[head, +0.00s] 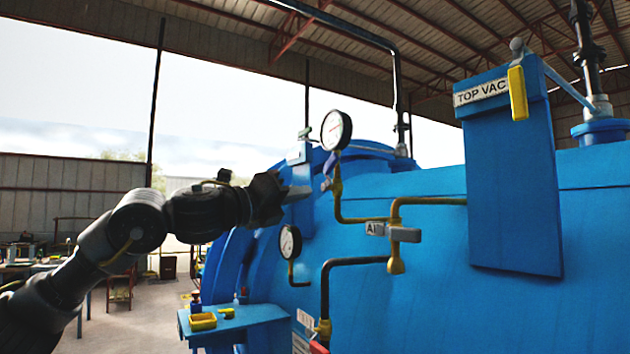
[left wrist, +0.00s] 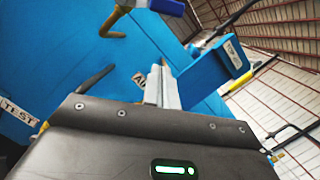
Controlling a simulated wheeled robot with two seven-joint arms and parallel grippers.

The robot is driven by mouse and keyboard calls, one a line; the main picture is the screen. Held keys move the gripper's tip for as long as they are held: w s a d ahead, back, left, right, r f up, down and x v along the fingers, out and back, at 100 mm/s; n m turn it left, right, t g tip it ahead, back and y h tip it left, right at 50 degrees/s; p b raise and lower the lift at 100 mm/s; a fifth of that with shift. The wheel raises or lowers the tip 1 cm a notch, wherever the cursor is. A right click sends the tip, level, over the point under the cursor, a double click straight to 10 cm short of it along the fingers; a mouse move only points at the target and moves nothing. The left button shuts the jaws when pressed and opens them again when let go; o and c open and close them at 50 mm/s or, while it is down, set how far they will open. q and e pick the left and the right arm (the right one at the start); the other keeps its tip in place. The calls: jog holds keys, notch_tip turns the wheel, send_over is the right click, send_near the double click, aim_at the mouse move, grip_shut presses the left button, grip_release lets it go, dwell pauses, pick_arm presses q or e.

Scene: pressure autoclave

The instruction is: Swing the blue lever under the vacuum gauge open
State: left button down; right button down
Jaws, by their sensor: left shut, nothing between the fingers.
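The blue lever (head: 330,163) is a small blue handle just below the upper round gauge (head: 336,130), at the top of a yellow pipe. In the left wrist view a blue handle (left wrist: 167,7) shows at the top edge, beside a yellow pipe end, partly cut off. My left gripper (head: 300,192) is shut and empty, its fingertips to the left of and a little below the lever in the head view, with no visible contact. Its closed fingers (left wrist: 163,86) also show in the left wrist view, apart from the handle. My right gripper is in neither view.
The large blue vessel (head: 440,290) fills the right side. A lower gauge (head: 290,242), yellow and black pipes and a grey handle (head: 405,235) stick out near my left gripper. A blue shelf (head: 235,322) with a yellow tray stands below.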

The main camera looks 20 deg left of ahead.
aim_at(326, 172)
pick_arm(q)
jog(key=w+d+r+p, duration=0.1)
jog(key=w+p, duration=0.1)
jog(key=w, duration=0.1)
jog(key=w+d+r+p, duration=0.1)
jog(key=w+r+p, duration=0.1)
jog(key=w+p, duration=0.1)
jog(key=w+d+r+p, duration=0.1)
jog(key=w+r+p, duration=0.1)
jog(key=w, duration=0.1)
jog(key=shift+w+d, duration=0.1)
jog(key=shift+d, duration=0.1)
jog(key=shift+a+r+p, duration=0.2)
jog(key=shift+a+p, duration=0.1)
jog(key=shift+p, duration=0.1)
jog(key=shift+w+d+f, duration=0.1)
jog(key=shift+w+d, duration=0.05)
jog(key=shift+w, duration=0.05)
jog(key=shift+s, duration=0.15)
